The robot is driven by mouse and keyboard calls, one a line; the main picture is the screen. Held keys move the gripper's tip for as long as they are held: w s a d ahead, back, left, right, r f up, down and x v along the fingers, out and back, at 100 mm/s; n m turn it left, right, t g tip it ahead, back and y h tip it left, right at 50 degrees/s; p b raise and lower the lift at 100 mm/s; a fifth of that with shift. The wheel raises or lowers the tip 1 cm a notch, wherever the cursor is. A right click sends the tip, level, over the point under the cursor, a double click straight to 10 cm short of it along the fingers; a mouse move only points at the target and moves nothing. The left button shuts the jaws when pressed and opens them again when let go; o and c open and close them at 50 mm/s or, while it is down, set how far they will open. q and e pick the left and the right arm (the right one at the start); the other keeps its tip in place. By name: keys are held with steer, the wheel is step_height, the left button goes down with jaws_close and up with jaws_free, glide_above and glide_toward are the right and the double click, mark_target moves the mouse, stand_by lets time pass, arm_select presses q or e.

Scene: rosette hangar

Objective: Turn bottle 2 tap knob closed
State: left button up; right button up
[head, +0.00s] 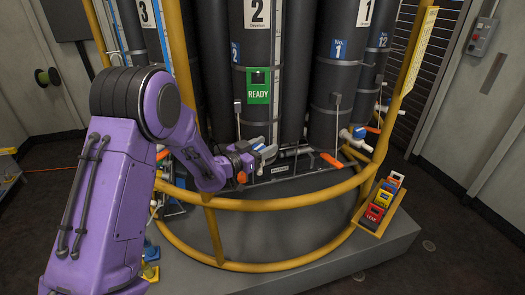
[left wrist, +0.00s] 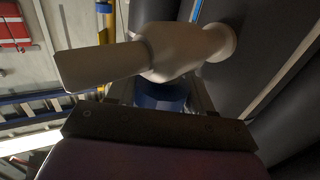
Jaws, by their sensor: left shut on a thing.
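Bottle 2 (head: 257,45) is a tall dark cylinder with a white "2" label, a small blue "2" plate and a green READY tag (head: 258,86). My left gripper (head: 262,151) reaches over the yellow rail to the tap at its foot. In the left wrist view, the pale tap body (left wrist: 180,52) has a flat end pointing left. The blue tap knob (left wrist: 160,97) shows below it, partly hidden behind the dark edge of my gripper, which is shut on it. The knob's exact turn cannot be told. My right gripper is not in view.
A yellow guard rail (head: 270,205) curves around the bottles on a grey plinth (head: 300,254). Bottle 1 (head: 336,60) stands to the right, with an orange lever (head: 331,160) and a white tap (head: 355,140) near its foot. A tray of coloured tags (head: 381,206) hangs at the right.

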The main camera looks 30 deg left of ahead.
arm_select(q)
steer(key=shift+s+d+m+g+h+b, duration=0.15)
steer(key=shift+m+g+h+b, duration=0.55)
steer(key=shift+m+h, duration=1)
steer(key=shift+h, duration=0.6)
steer(key=o, duration=1)
steer(key=shift+d, duration=0.1)
steer(key=shift+c, duration=0.2)
steer(key=b+v, duration=0.2)
steer(key=v, duration=0.8)
steer(key=shift+r+b, duration=0.2)
steer(key=shift+b, duration=0.1)
steer(key=shift+s, duration=0.15)
